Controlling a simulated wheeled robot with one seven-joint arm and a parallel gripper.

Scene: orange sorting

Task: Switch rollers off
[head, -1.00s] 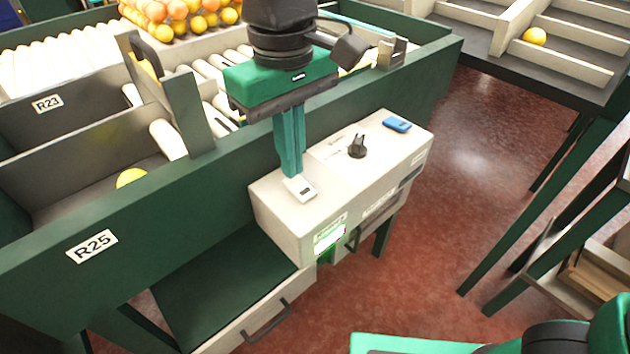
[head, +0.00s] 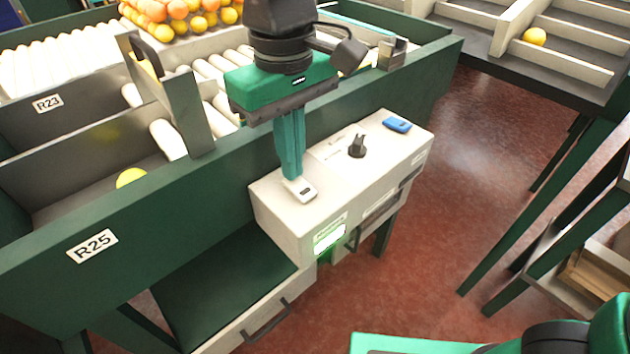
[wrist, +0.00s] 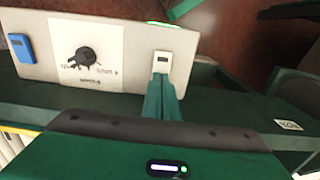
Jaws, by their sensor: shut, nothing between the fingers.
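A pale control box (head: 285,225) stands against the green side of the sorting line. On its top are a small white switch plate (head: 305,193) with a dark inset and a black rotary knob (head: 357,146). My gripper (head: 292,178) is shut and empty, pointing down at the switch plate. Its tips are at the plate's near edge; I cannot tell whether they touch it. The wrist view shows the plate (wrist: 162,57) just beyond the fingers and the knob (wrist: 86,56) on a white label with unreadable print. A green lit panel (head: 330,238) glows on the box's front.
A blue object (head: 397,124) lies at the box's far end. White rollers (head: 167,139) and a yellow fruit (head: 130,178) are behind the green side wall marked R25 (head: 150,215). Piled oranges (head: 180,12) are at the back. Red floor (head: 430,230) is open to the right.

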